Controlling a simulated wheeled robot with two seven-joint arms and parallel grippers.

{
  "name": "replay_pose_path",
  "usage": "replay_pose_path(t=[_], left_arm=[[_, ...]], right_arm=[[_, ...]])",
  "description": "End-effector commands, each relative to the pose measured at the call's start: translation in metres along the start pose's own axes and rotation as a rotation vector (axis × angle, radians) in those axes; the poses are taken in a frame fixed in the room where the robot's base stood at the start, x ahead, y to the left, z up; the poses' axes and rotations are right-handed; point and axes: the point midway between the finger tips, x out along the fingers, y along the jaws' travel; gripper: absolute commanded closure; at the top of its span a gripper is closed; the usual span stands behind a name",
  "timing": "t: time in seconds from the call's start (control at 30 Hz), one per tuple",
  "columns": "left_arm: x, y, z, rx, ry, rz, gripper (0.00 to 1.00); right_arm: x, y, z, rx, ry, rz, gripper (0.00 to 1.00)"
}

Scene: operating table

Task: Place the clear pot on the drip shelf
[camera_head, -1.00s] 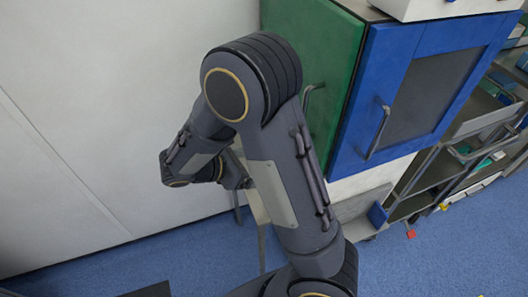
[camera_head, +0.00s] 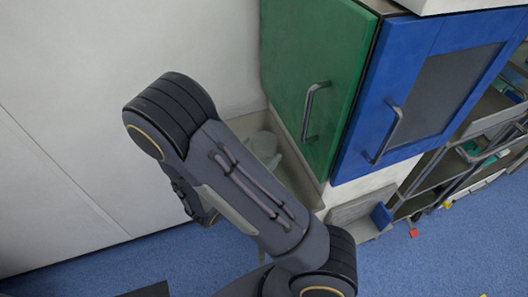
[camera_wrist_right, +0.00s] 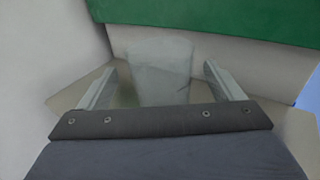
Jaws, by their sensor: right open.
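The clear pot (camera_head: 265,145) stands on the pale drip shelf (camera_head: 246,126) in the corner beside the green cabinet. My right arm hides part of the shelf in the head view. In the right wrist view the pot (camera_wrist_right: 160,60) stands upright beyond and between the two fingers of my right gripper (camera_wrist_right: 162,85). The fingers are spread, with a gap on each side of the pot. The shelf (camera_wrist_right: 65,98) shows around it. My left gripper is not in view.
The green cabinet (camera_head: 318,75) with a bar handle hangs close to the right of the shelf. A blue cabinet (camera_head: 425,85) adjoins it. A white wall (camera_head: 110,90) bounds the left. A cart with shelves (camera_head: 470,165) stands at the right, over blue floor.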

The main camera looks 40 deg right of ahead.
Motion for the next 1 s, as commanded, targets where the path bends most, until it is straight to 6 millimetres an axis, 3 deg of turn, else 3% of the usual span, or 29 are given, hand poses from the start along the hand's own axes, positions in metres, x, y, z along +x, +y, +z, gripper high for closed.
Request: replay_pose_path(t=[0.2,0.47,0.87,1.0], left_arm=[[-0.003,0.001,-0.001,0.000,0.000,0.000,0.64],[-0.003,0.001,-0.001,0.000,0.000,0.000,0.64],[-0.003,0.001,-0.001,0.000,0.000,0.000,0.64],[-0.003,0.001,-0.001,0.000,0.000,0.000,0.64]], right_arm=[[0.026,-0.002,0.000,0.001,0.001,-0.003,0.13],[0.028,-0.001,0.000,0.001,0.001,-0.001,0.13],[0.028,-0.001,0.000,0.000,0.001,-0.001,0.65],[0.028,-0.001,0.000,0.000,0.001,-0.001,0.66]])
